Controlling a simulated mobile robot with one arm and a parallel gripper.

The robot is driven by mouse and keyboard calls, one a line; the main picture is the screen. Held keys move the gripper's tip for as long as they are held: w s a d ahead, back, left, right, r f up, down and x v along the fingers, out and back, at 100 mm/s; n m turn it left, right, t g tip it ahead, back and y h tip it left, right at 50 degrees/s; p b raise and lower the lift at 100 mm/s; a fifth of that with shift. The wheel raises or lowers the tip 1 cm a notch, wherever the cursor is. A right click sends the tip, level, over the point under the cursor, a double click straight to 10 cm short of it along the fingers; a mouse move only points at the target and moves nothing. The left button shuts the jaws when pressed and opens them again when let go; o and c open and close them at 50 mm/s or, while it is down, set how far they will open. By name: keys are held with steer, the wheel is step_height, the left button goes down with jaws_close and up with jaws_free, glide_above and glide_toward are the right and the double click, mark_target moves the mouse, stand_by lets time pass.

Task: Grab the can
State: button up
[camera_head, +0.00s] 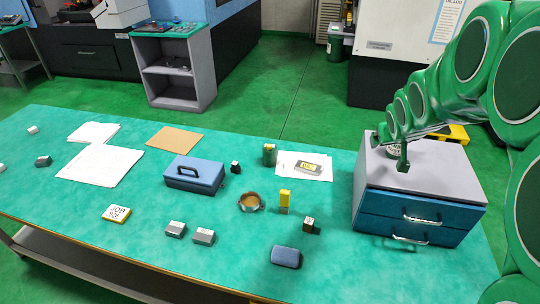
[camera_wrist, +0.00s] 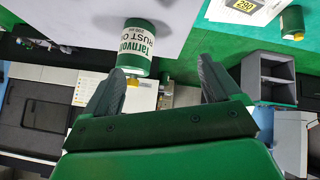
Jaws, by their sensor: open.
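A green and white can (camera_wrist: 138,48) with printed lettering stands on the grey top of the blue drawer cabinet (camera_head: 455,192). In the head view the can (camera_head: 391,151) is partly hidden by my gripper (camera_head: 390,150). In the wrist view my gripper (camera_wrist: 160,82) is open, with its two dark fingers spread. The can is ahead of the fingertips, nearer the left finger, and nothing is held between them.
The green table (camera_head: 130,243) holds a blue toolbox (camera_head: 194,175), a brown tape roll (camera_head: 250,202), a yellow-topped block (camera_head: 285,200), a dark blue case (camera_head: 286,257) and small grey blocks. The cabinet top around the can looks clear. Machines stand behind the table.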

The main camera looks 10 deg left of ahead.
steer(key=w+a+f+n+t+y, duration=0.15)
steer(key=w+a, duration=0.25)
steer(key=w, duration=0.4)
steer(key=n+y, duration=0.4)
steer(key=y, duration=0.3)
glide_above(274, 152)
steer(key=w+d, duration=0.1)
steer(key=d, duration=1.1)
step_height(274, 152, down, 15)
steer(key=a+f+y, duration=0.1)
steer(key=a+f, duration=0.1)
steer(key=a, duration=0.1)
steer(key=s+a+f+n+g+y, duration=0.1)
steer(key=a+f, duration=0.2)
steer(key=s+a+f+n+g+y, duration=0.1)
steer(key=a+f, duration=0.2)
steer(key=a, duration=0.1)
steer(key=shift+s, duration=0.25)
steer(key=shift+r+x, duration=0.25)
steer(key=shift+x, duration=3.55)
steer(key=shift+w, duration=0.1)
steer(key=shift+c, duration=0.2)
steer(key=shift+r, duration=0.1)
steer(key=c, duration=1.2)
